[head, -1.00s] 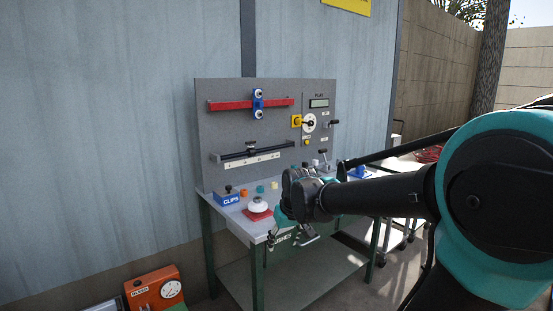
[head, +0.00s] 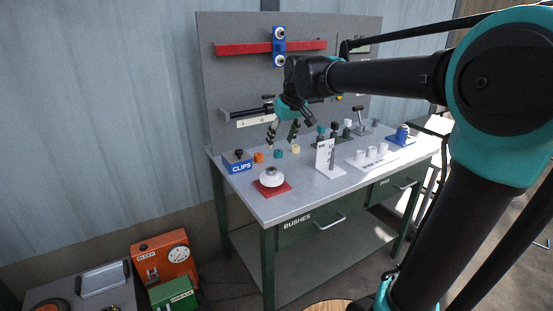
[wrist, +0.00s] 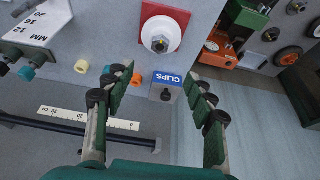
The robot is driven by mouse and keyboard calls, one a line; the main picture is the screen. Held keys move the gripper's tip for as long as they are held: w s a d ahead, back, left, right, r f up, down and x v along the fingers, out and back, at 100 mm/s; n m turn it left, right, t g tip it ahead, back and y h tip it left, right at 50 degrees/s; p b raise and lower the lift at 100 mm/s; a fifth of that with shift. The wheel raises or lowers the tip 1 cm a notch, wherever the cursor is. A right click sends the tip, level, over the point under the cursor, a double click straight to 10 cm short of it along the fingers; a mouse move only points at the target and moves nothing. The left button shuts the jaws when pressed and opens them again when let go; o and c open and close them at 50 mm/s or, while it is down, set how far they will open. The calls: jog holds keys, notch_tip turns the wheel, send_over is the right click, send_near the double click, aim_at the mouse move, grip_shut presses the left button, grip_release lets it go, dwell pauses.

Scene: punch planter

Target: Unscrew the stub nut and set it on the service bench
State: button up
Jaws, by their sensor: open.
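No part is labelled as the stub nut, so I cannot tell for sure which one it is. A white round piece (head: 271,176) with a nut-like metal centre sits on a red square plate (head: 285,189) at the bench's front left. In the wrist view the white piece (wrist: 160,35) is upper centre, beyond the fingertips. My gripper (head: 282,136) is open and empty, fingers pointing down above the back left of the service bench (head: 310,195). In the wrist view its fingers (wrist: 159,84) are spread apart, with the blue CLIPS box between and beyond them.
The CLIPS box (head: 238,162) and small coloured bushes (head: 278,153) stand near the gripper. A black rail with a white scale (head: 255,120) runs along the back panel. A white upright card (head: 324,158) and several pegs stand right. Bare bench top lies at the front centre.

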aim_at(272, 170)
jog(key=x, duration=1.4)
jog(key=shift+f, duration=0.3)
